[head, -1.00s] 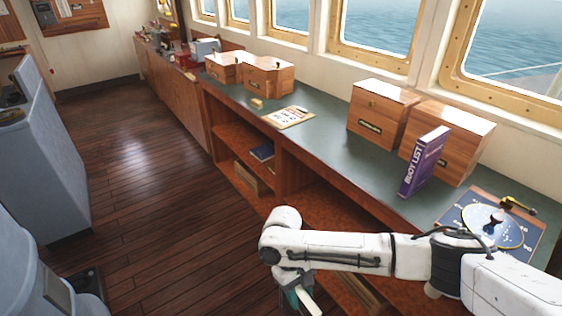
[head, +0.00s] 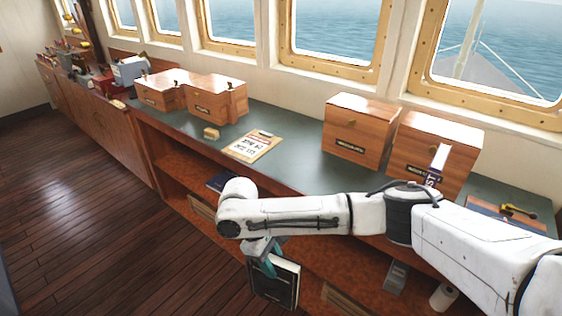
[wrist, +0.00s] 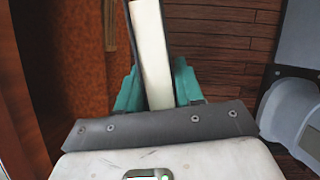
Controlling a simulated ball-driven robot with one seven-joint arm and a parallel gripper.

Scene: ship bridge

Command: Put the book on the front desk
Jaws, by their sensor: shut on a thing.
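My gripper (head: 264,260), with teal fingers, is shut on a dark-covered book (head: 273,287). The book hangs below my forearm, in front of the desk's open shelves and below its top. In the wrist view the book (wrist: 150,50) stands edge-on between both fingers, its white page edges facing the camera. The front desk (head: 290,150) is a long wooden counter with a dark green top under the windows. My arm crosses in front of it and hides part of its right side.
A clipboard (head: 251,146) and a small yellowish block (head: 211,133) lie on the top. Wooden boxes (head: 358,128) stand at the back right, more (head: 217,99) at the left. Clear green top lies right of the clipboard.

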